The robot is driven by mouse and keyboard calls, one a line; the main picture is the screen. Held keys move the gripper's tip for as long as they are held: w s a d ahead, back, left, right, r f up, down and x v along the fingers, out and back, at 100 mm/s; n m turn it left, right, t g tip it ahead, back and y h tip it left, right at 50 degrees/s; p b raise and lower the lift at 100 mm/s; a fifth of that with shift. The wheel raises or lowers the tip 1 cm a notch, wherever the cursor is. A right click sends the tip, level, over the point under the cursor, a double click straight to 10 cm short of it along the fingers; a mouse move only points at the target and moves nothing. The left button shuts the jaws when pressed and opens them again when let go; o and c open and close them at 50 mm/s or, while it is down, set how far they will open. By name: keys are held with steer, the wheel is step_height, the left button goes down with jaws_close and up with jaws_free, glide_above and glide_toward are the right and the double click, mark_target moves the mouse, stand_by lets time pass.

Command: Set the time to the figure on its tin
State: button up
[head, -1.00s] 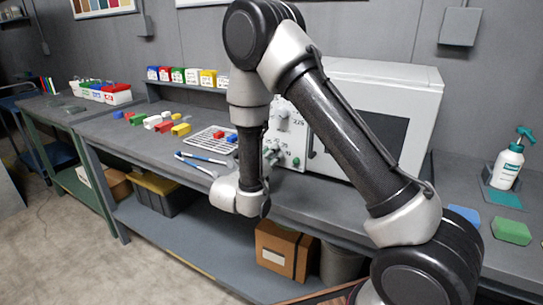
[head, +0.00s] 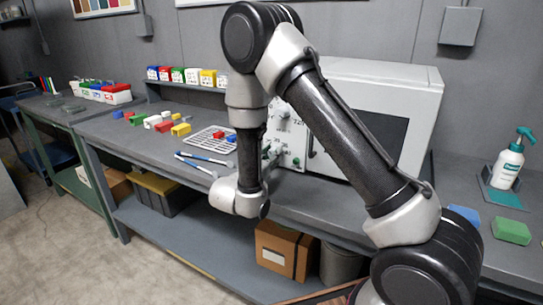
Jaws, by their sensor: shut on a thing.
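A large white oven (head: 395,85) with a dark window stands on the bench. Its pale control panel (head: 290,135) on the left side carries knobs, including a dark green one (head: 295,162), and small markings too small to read surely. My arm covers part of the panel.
A wire rack (head: 212,138) with small red and blue parts lies left of the oven, with blue-handled tools (head: 203,158) before it. Coloured blocks (head: 152,121) lie farther left. A spray bottle (head: 507,163) and green block (head: 511,231) are at right. A cardboard box (head: 284,248) is below.

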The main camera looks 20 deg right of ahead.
stand_by(0.3)
steer(key=o, duration=1.1)
steer(key=shift+c, duration=0.2)
steer(key=shift+a, duration=0.1)
steer(key=v, duration=1.2)
